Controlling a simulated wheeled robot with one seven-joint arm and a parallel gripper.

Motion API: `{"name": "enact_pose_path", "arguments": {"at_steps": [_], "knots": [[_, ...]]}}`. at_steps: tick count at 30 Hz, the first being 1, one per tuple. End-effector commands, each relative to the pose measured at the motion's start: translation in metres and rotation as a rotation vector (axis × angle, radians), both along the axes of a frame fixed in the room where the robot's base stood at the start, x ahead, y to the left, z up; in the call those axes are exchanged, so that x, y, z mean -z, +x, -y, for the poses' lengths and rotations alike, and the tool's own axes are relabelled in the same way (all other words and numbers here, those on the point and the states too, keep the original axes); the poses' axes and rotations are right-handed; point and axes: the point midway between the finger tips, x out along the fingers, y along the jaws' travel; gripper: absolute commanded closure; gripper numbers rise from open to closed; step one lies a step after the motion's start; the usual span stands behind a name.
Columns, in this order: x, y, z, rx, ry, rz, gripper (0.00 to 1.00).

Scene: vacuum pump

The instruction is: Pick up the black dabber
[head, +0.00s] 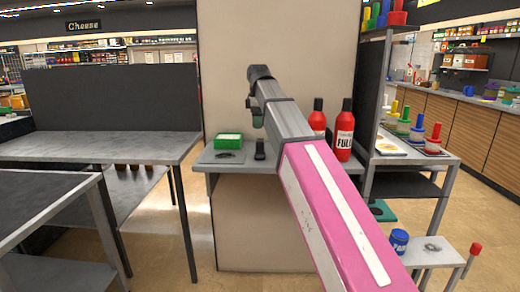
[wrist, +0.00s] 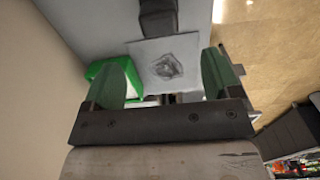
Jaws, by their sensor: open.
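The black dabber (head: 260,149) appears as a small dark upright item on the small grey shelf. It stands right of a card with a black smudge and almost directly below my gripper (head: 257,120). In the wrist view, a dark shape at the top edge (wrist: 158,18), beside the smudged card (wrist: 167,65), looks like the dabber but is cut off by the frame. My gripper (wrist: 166,84) is open, with two green fingers spread apart. I see nothing held between them. In the head view my arm hides part of the shelf.
A green box (head: 228,141) sits behind the card, close to the left finger in the wrist view. Two red bottles (head: 344,130) stand right on the shelf. A beige panel (head: 277,60) rises behind. A grey table (head: 100,146) stands left.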

Motion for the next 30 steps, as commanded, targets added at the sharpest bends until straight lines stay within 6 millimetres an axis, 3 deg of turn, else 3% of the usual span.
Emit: {"name": "enact_pose_path", "arguments": {"at_steps": [9,17,25,30], "knots": [[0.043,-0.002,0.001,0.000,-0.001,-0.002,0.17],[0.061,-0.001,0.002,0.001,0.000,-0.001,0.17],[0.096,-0.001,0.007,0.001,-0.001,-0.002,0.17],[0.105,0.000,0.007,0.001,0.000,0.000,0.17]]}}
